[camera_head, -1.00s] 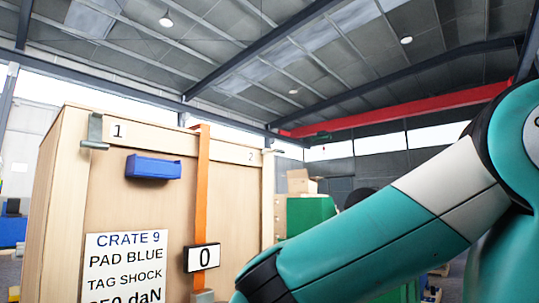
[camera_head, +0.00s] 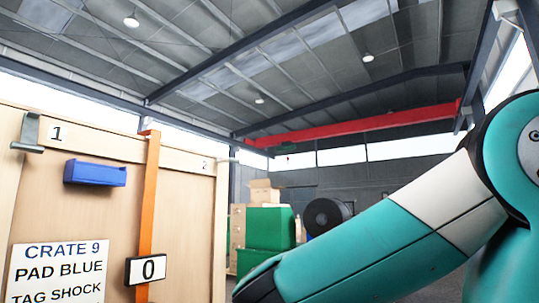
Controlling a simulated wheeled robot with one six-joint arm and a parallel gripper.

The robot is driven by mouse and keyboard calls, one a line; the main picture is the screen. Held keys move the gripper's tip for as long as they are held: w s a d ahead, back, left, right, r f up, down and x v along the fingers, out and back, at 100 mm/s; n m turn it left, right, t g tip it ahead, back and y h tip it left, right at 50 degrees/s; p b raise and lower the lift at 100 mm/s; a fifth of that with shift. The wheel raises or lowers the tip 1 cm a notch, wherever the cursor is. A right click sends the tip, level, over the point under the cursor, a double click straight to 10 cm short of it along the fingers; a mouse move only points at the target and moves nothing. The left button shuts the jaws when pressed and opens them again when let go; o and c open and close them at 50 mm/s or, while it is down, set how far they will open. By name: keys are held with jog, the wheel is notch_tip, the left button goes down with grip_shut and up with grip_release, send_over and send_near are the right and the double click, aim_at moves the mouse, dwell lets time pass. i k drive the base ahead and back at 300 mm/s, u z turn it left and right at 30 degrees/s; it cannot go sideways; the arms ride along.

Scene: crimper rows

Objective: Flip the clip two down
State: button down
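The wooden crate (camera_head: 195,235) stands at the left in the head view. A grey metal clip (camera_head: 28,133) sits at its top left beside the label "1". A second, pale clip or bracket (camera_head: 222,160) shows at the top right beside the label "2". An orange strap (camera_head: 149,200) runs down the crate front, with a black-framed display (camera_head: 147,269) reading "0" on it. The crate's lower part is out of frame, so lower clips are hidden. My teal and white arm crosses the lower right; my gripper is not in view.
A blue holder (camera_head: 95,173) is fixed on the crate front above a printed sheet (camera_head: 60,272) reading "CRATE 9, PAD BLUE, TAG SHOCK". Green boxes (camera_head: 268,228), cartons (camera_head: 264,191) and a dark round reel (camera_head: 325,215) stand behind, right of the crate.

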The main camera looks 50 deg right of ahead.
aim_at(230, 159)
jog(key=z, duration=0.85)
jog(key=k, duration=1.15)
jog(key=z, duration=1.1)
jog(key=i, duration=1.8)
jog(key=u, duration=1.5)
jog(key=i, duration=0.6)
jog(key=u, duration=0.65)
